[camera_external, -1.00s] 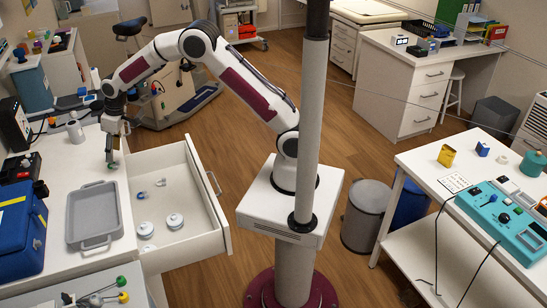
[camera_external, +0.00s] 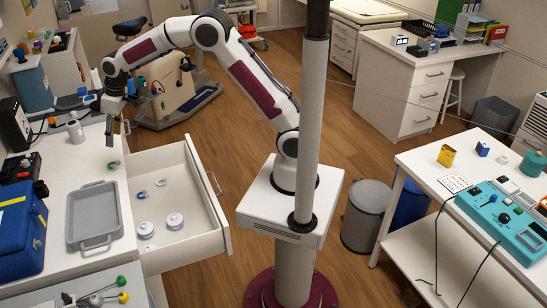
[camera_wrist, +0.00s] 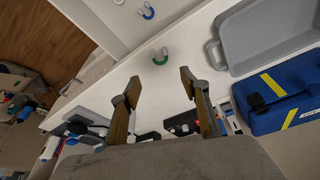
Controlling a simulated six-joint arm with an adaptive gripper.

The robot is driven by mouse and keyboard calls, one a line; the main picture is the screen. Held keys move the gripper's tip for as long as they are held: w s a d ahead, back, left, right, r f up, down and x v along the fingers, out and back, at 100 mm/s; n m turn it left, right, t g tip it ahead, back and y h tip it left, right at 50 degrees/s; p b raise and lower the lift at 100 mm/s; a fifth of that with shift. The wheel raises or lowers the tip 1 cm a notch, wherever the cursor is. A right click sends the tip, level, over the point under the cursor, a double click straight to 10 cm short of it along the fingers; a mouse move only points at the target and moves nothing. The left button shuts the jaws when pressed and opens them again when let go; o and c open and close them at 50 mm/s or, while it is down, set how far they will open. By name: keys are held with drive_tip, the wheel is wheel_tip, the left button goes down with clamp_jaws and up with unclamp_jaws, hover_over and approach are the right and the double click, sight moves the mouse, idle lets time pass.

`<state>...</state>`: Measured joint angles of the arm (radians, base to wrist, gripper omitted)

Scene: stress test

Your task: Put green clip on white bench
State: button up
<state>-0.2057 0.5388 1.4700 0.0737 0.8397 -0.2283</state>
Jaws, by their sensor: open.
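The green clip (camera_external: 113,164) is a small curved piece lying on the white bench (camera_external: 62,165) at the left, near the bench edge by the open drawer. It also shows in the wrist view (camera_wrist: 159,56), beyond and between my fingertips. My gripper (camera_external: 115,134) is above the clip and apart from it. In the wrist view my gripper (camera_wrist: 160,80) has its two fingers spread, with nothing between them.
A grey tray (camera_external: 69,218) and a blue case (camera_external: 22,235) are on the bench. A white table (camera_external: 415,160) stands at the right.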

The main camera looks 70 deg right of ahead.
drive_tip(key=shift+r, duration=0.1)
idle(0.4)
drive_tip(key=s+d+r+m, duration=0.1)
drive_tip(key=s+d+r, duration=0.25)
drive_tip(key=s, duration=0.35)
drive_tip(key=s+d+r+m+t, duration=0.1)
drive_tip(key=s+d+r, duration=0.2)
drive_tip(key=s+r, duration=0.25)
drive_tip(key=s+d+r, duration=0.3)
drive_tip(key=s+r, duration=0.1)
drive_tip(key=s, duration=0.3)
drive_tip(key=s+d+f+m, duration=0.1)
drive_tip(key=s+d, duration=0.1)
drive_tip(key=s, duration=0.8)
drive_tip(key=s+d+f+m+t+h, duration=0.1)
drive_tip(key=s+d+f, duration=0.1)
drive_tip(key=s, duration=0.8)
drive_tip(key=shift+d+m, duration=0.3)
drive_tip(key=shift+d, duration=0.15)
